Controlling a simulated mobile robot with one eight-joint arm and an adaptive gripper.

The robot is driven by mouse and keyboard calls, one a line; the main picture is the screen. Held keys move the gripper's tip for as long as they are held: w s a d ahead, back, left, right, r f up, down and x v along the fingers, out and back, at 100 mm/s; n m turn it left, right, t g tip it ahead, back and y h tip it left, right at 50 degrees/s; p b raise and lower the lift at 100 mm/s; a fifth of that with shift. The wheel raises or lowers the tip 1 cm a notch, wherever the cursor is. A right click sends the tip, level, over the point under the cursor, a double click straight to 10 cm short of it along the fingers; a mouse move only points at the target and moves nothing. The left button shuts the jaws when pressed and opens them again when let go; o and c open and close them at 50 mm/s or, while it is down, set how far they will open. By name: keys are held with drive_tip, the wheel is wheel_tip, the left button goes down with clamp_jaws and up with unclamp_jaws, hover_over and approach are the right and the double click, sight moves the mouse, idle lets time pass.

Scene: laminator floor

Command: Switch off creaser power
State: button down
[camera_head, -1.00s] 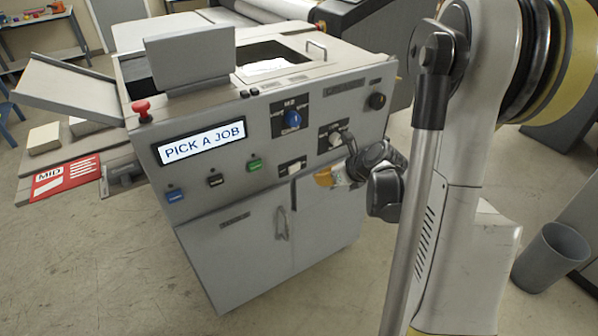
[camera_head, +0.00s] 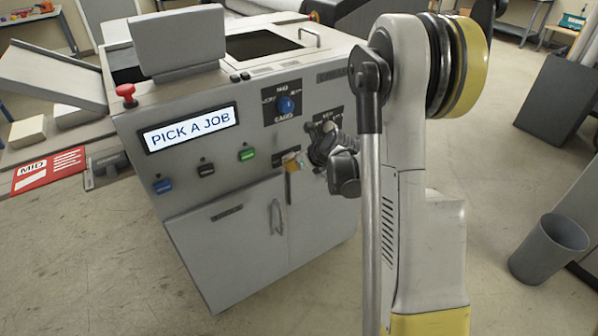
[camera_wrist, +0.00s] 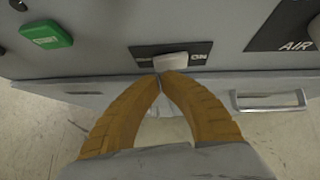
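The creaser is a grey cabinet (camera_head: 235,235) with a lit display (camera_head: 190,128) reading "PICK A JOB". Its power switch is a pale rocker (camera_wrist: 171,61) on a dark plate, with "ON" readable at the right end. The lettering at the left end is blurred, and I cannot tell which way the rocker is tilted. My gripper (camera_wrist: 161,78) has its orange fingers shut, tips together, with nothing between them. The tips are just below the rocker in the wrist view; contact is unclear. In the head view my gripper (camera_head: 291,166) is at the switch plate, partly hidden by my wrist.
Blue (camera_head: 162,187), black (camera_head: 206,169) and green (camera_head: 247,154) buttons sit left of the switch. A blue knob (camera_head: 286,104) is above, and a red mushroom button (camera_head: 126,92) is at the left corner. A door handle (camera_wrist: 270,101) juts out lower right. A grey bin (camera_head: 549,249) stands right.

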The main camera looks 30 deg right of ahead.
drive_tip(key=shift+w, duration=0.3)
drive_tip(key=shift+w+a, duration=0.45)
drive_tip(key=shift+w, duration=0.1)
drive_tip(key=shift+d, duration=0.15)
drive_tip(key=shift+s+d, duration=0.25)
drive_tip(key=shift+d, duration=0.45)
